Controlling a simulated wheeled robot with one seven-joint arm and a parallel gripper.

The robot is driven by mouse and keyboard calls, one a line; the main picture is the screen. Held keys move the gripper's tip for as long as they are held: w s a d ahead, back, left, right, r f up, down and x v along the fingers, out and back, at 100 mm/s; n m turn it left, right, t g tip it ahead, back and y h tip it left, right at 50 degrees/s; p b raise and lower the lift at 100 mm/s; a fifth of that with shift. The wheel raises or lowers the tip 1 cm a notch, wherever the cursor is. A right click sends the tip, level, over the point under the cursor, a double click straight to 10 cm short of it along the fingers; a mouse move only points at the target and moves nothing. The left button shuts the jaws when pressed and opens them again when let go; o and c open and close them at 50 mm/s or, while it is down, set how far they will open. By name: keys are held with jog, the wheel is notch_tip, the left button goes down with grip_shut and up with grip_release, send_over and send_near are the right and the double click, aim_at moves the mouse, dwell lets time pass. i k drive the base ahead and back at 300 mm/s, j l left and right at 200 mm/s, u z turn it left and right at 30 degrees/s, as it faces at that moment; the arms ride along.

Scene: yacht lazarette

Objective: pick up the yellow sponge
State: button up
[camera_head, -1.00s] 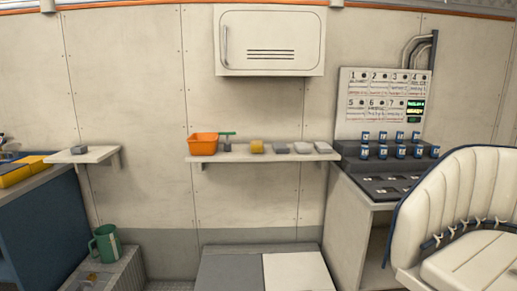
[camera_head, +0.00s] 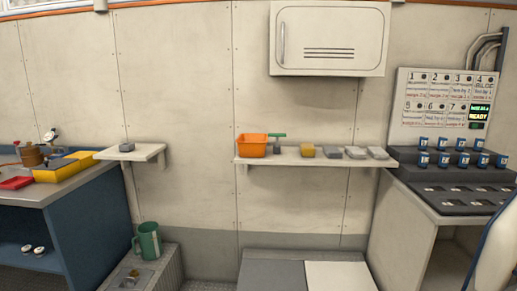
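A small yellow block (camera_head: 307,151), which looks like the yellow sponge, sits on the wall shelf (camera_head: 340,161) in the head view. To its left on the shelf are a green-handled tool (camera_head: 278,141) and an orange bin (camera_head: 252,146). To its right are a dark grey block (camera_head: 330,153), a grey block (camera_head: 355,153) and a lighter grey block (camera_head: 377,153). The yellow block stands apart from my body, across open space. My gripper does not show in this view.
A small shelf (camera_head: 150,152) holds another grey block (camera_head: 127,146). A blue bench (camera_head: 80,215) stands at the left, with a green mug (camera_head: 148,240) beside it. A low grey and white box top (camera_head: 335,276) lies below the shelf. A console (camera_head: 440,210) and a seat edge (camera_head: 500,250) are at the right.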

aim_at(307, 150)
jog(key=i+j+u, duration=0.15)
jog(key=i+u, duration=0.25)
jog(key=i+j+u, duration=0.1)
jog(key=u, duration=0.25)
jog(key=i+u, duration=0.4)
jog(key=i, duration=0.8)
jog(key=i+j+z, duration=0.1)
jog(key=z, duration=0.3)
jog(key=i+j+z, duration=0.25)
jog(key=z, duration=0.15)
jog(key=i+j+z, duration=0.25)
jog(key=z, duration=0.15)
